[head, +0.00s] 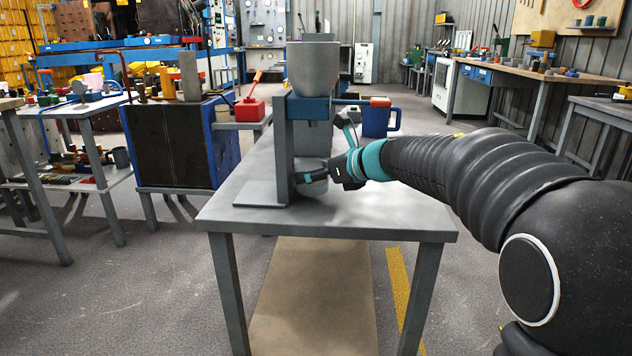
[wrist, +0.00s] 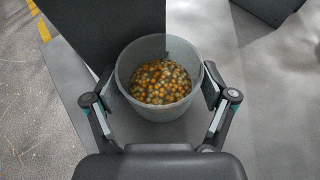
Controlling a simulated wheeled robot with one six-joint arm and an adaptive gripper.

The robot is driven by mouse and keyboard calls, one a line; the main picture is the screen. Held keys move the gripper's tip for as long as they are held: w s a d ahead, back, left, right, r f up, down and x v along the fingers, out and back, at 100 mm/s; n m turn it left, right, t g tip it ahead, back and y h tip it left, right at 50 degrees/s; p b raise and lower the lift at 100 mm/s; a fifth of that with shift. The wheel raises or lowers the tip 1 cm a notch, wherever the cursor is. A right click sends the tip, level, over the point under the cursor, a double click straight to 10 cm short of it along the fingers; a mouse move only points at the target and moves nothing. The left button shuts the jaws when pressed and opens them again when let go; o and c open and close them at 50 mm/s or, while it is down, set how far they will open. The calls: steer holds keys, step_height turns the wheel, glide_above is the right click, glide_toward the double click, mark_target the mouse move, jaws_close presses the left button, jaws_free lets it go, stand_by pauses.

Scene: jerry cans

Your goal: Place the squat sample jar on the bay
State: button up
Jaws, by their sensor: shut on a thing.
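The squat sample jar (wrist: 152,50) is a round grey open jar holding many small orange and greenish pieces. In the wrist view it sits between both fingers of my gripper (wrist: 160,88), which is shut on it, and its opening faces the camera. In the head view my gripper (head: 318,176) reaches in from the right, low beside the grey stand (head: 284,155) on the table. The stand's upright hides most of the jar there. I cannot tell whether the jar's bottom touches the surface below. The bay is not clearly identifiable; a flat grey base plate (head: 258,194) lies under the stand.
The stand carries a large grey hopper (head: 313,68) in a blue clamp (head: 309,108) above the gripper. A blue jerry can (head: 378,119) with an orange cap stands behind my wrist. The grey table (head: 350,212) is clear at the front.

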steer(key=shift+f, duration=0.85)
steer(key=shift+f, duration=0.15)
steer(key=o, duration=1.2)
steer(key=shift+c, duration=0.2)
steer(key=shift+d+r, duration=0.1)
steer(key=shift+r, duration=0.15)
steer(key=v, duration=1.1)
steer(key=shift+s+d, duration=0.25)
steer(key=shift+s, duration=0.05)
